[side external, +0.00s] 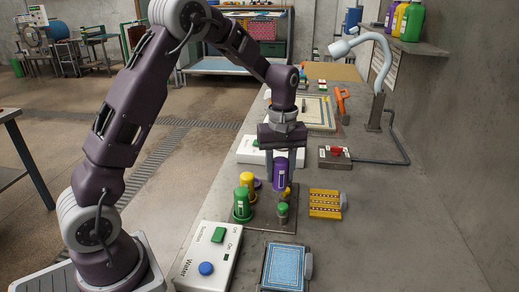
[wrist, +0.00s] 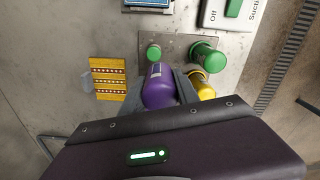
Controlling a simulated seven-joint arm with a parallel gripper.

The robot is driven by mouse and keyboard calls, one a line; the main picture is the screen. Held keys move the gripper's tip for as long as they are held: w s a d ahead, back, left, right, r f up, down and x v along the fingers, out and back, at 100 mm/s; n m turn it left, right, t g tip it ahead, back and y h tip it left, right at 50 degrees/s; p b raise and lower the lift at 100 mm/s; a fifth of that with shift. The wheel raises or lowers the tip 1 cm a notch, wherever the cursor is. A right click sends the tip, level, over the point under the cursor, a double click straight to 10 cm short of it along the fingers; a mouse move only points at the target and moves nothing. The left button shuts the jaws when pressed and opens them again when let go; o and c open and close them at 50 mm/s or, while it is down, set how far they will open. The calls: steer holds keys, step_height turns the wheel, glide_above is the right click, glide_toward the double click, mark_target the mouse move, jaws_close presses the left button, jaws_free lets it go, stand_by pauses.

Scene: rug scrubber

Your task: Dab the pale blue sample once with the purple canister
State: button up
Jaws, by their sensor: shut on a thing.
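My gripper (side external: 281,168) points down over the grey holder plate (side external: 262,224) and is shut on the purple canister (side external: 281,176). The canister is upright and seems held a little above the plate; its exact clearance is hard to tell. In the wrist view the purple canister (wrist: 158,86) sits between the fingers. The pale blue sample (side external: 285,267) lies in a dark frame at the near edge of the bench, in front of the plate and apart from the canister. Only a sliver of the pale blue sample (wrist: 148,3) shows at the top of the wrist view.
A green canister (side external: 242,206) and a yellow canister (side external: 247,180) stand on the plate's left, with a short green-topped post (side external: 282,210) near the right. A yellow sample (side external: 325,204) lies right. A white switch box (side external: 208,258) is left of the pale blue sample.

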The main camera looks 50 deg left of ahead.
steer(key=s+d+f+m, duration=0.1)
steer(key=s+d+m, duration=0.1)
steer(key=s+d, duration=0.4)
steer(key=s+d+m, duration=0.1)
steer(key=s+d, duration=0.3)
steer(key=d, duration=0.4)
steer(key=shift+w+d+f, duration=0.1)
steer(key=shift+d+f, duration=0.05)
steer(key=shift+f, duration=1.35)
steer(key=shift+w+d+f, duration=0.1)
steer(key=shift+f, duration=1.35)
steer(key=shift+s+f, duration=0.1)
steer(key=shift+f, duration=0.55)
step_height(320, 180, up, 7)
